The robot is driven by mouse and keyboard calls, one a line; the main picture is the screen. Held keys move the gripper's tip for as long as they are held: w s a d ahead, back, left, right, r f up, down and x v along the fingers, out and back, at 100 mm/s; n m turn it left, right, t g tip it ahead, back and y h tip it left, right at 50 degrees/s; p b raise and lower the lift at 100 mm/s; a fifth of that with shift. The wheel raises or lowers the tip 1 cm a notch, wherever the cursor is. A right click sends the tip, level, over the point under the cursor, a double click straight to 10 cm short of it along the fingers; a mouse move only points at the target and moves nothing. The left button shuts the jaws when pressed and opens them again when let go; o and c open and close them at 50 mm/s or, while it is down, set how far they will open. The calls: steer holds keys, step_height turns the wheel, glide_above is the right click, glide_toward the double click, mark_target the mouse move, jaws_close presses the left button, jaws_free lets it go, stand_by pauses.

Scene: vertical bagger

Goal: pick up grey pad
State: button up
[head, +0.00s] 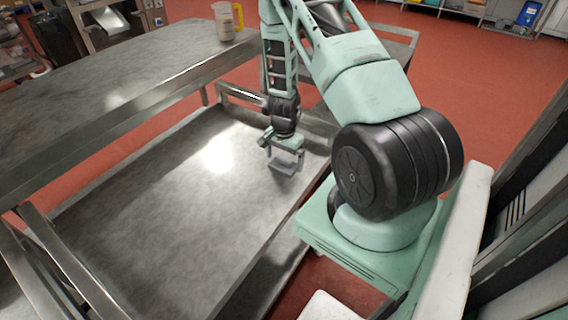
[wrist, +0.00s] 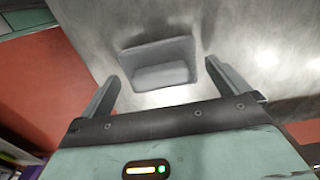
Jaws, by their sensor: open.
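The grey pad (wrist: 160,66) lies on the lower metal shelf, near its right end in the head view. It looks like a block with a raised handle-like part on a flat base. It also shows in the head view (head: 286,165), partly behind my gripper. My gripper (wrist: 160,90) is open and empty. In the wrist view its two fingers stand to either side of the pad's near edge, with the pad ahead of them. In the head view my gripper (head: 283,150) is right above or beside the pad. I cannot tell whether they touch.
The lower metal shelf (head: 150,210) is otherwise bare. A higher metal table (head: 90,100) runs along its far side, with a measuring jug (head: 224,22) that has a yellow handle. Metal rails (head: 262,97) edge the shelf. Red floor (head: 460,80) lies beyond.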

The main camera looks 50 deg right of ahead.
mark_target(284, 158)
steer(key=shift+f, duration=0.45)
steer(key=c, duration=0.9)
step_height(284, 158, up, 10)
steer(key=shift+r+b, duration=0.1)
steer(key=shift+b, duration=0.2)
steer(key=shift+o, duration=0.9)
